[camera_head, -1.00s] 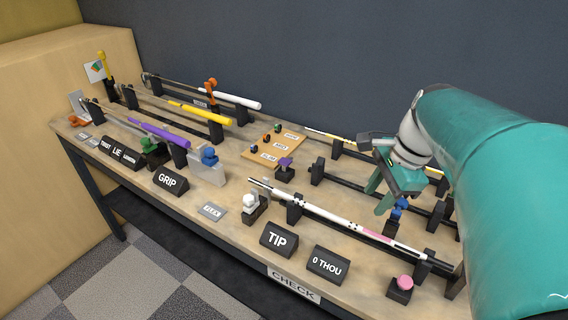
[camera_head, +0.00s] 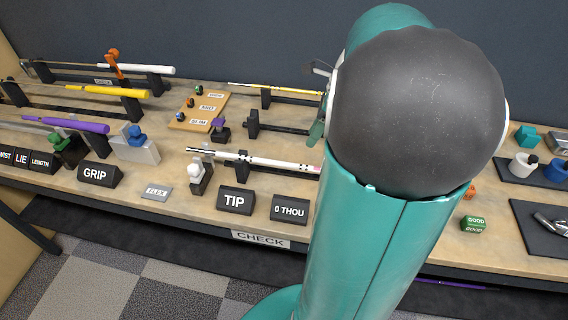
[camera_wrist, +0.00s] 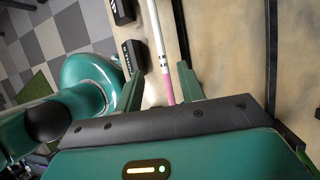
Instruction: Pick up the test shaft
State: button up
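A white shaft with dark bands (camera_head: 258,160), which I take to be the test shaft, lies on dark supports behind the TIP and 0 THOU blocks. My arm hides its right end in the head view. In the wrist view the shaft (camera_wrist: 154,28) runs down the picture to a pink section (camera_wrist: 167,88). My gripper (camera_wrist: 159,80) is open, with one green finger on each side of the shaft in the picture. I cannot tell whether either finger touches it. The gripper is mostly hidden behind my arm in the head view.
The TIP block (camera_head: 235,200) and 0 THOU block (camera_head: 290,209) stand in front of the shaft. A white clamp-like piece (camera_head: 198,177) is near its left end. Yellow-ended (camera_head: 280,90) and purple-gripped (camera_head: 65,124) shafts lie on other racks. A green block (camera_head: 473,224) is at right.

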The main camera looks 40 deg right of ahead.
aim_at(295, 164)
jog(key=x, duration=0.9)
jog(key=shift+a+f, duration=0.1)
grip_shut()
